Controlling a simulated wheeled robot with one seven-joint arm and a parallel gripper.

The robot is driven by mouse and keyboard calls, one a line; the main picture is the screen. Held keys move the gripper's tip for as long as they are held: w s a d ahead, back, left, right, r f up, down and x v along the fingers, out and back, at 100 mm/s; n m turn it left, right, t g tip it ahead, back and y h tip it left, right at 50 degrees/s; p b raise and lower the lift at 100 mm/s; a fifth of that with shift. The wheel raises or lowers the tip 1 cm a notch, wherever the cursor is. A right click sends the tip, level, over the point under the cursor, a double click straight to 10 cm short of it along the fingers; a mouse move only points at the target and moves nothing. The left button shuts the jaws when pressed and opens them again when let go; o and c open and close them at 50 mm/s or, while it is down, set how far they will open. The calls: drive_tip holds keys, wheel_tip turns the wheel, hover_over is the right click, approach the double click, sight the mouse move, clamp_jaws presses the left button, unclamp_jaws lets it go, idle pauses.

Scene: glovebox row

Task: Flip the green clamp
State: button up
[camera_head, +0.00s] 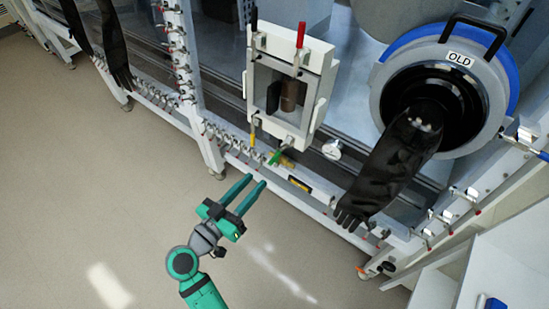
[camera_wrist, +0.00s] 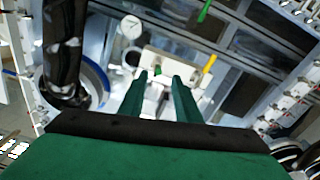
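A bright green handle also shows at the top of the wrist view (camera_wrist: 204,11). My gripper (camera_head: 257,180) is teal, with two parallel fingers apart and nothing seen between them. Its fingertips are a little below and left of the green handle in the head view, apparently not touching it. In the wrist view my gripper's fingers (camera_wrist: 157,78) are spread, with white hardware behind them. The clamp's base is too small to make out.
A yellow-handled clamp (camera_head: 253,130) is close by on the left. A round gauge (camera_head: 332,150) and a hanging black glove (camera_head: 388,168) are to the right. A rail with valves runs below; the floor in front is clear.

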sight(279, 154)
drive_tip(key=x, duration=0.7)
drive_tip(key=r+x, duration=0.1)
drive_tip(key=x, duration=0.2)
drive_tip(key=shift+w+d, duration=0.25)
drive_tip(key=shift+w, duration=0.05)
drive_tip(key=shift+f, duration=0.1)
clamp_jaws()
